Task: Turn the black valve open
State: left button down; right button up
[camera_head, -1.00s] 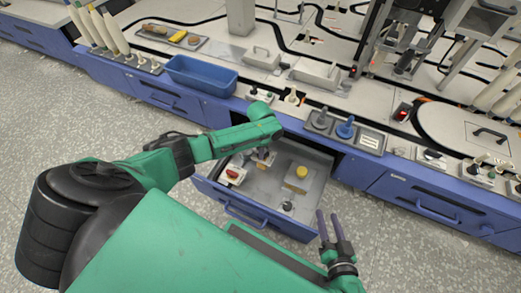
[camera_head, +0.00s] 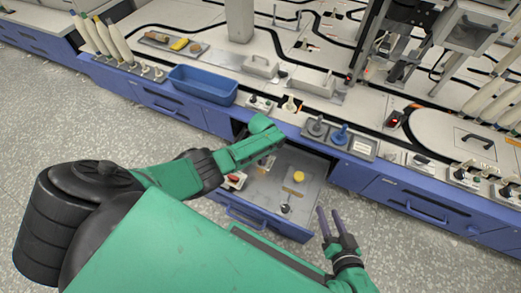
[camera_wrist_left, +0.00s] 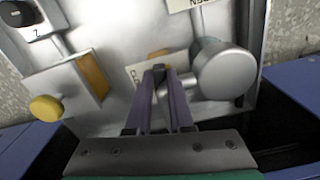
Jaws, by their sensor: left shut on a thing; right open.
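My left gripper (camera_wrist_left: 158,74) reaches down into the open drawer; in the head view my own arm mostly hides it. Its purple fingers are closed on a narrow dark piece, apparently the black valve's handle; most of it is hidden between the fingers. A pale label lies just behind the fingertips. A round grey metal part (camera_wrist_left: 225,72) with a silver arm is right beside them. My right gripper (camera_head: 331,224) is open and empty, in front of the drawer at its right.
The drawer (camera_head: 300,232) also holds a yellow button (camera_head: 299,176), a red control (camera_head: 236,178) and a black knob (camera_head: 285,208). The yellow button also shows in the left wrist view (camera_wrist_left: 45,108). A blue bin (camera_head: 203,86) and grey and blue knobs stand on the bench above.

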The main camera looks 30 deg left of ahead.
pick_arm(q)
jog(key=shift+w+d+n, duration=0.1)
jog(key=shift+d+n, duration=0.1)
jog(key=shift+n, duration=0.8)
jog(key=c, duration=0.8)
grip_release()
jog(key=shift+p, duration=0.3)
